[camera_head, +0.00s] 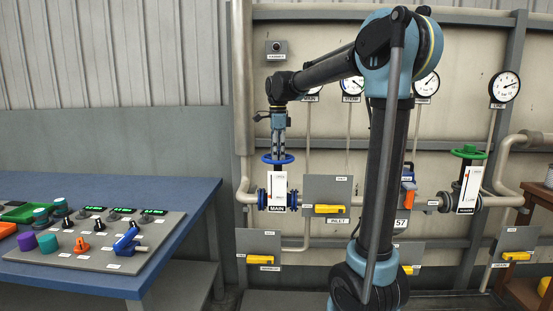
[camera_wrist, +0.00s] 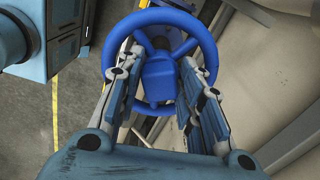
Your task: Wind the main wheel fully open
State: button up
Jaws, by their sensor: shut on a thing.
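The main wheel (camera_head: 268,159) is a blue handwheel on top of the valve above the "MAIN" label (camera_head: 277,208). A white indicator plate (camera_head: 280,187) stands in front of that valve; its marks are too small to read. My gripper (camera_head: 278,151) points straight down onto the wheel from above. In the wrist view the blue wheel (camera_wrist: 158,22) fills the top middle, with its rim, spokes and hub block showing. My gripper (camera_wrist: 160,85) is shut on the wheel, one finger on each side of the hub. The fingertips' exact contact is partly hidden.
A green handwheel (camera_head: 468,152) stands on a valve to the right. Yellow-handled boxes (camera_head: 330,209) sit beside and below the main valve. Gauges (camera_head: 505,87) line the wall behind. A blue table (camera_head: 130,284) with a control panel (camera_head: 100,240) stands at left.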

jog(key=n, duration=0.6)
jog(key=shift+s, duration=0.1)
jog(key=shift+c, duration=0.2)
jog(key=n, duration=0.6)
jog(key=shift+n, duration=0.4)
jog(key=n, duration=0.6)
jog(key=shift+n, duration=0.6)
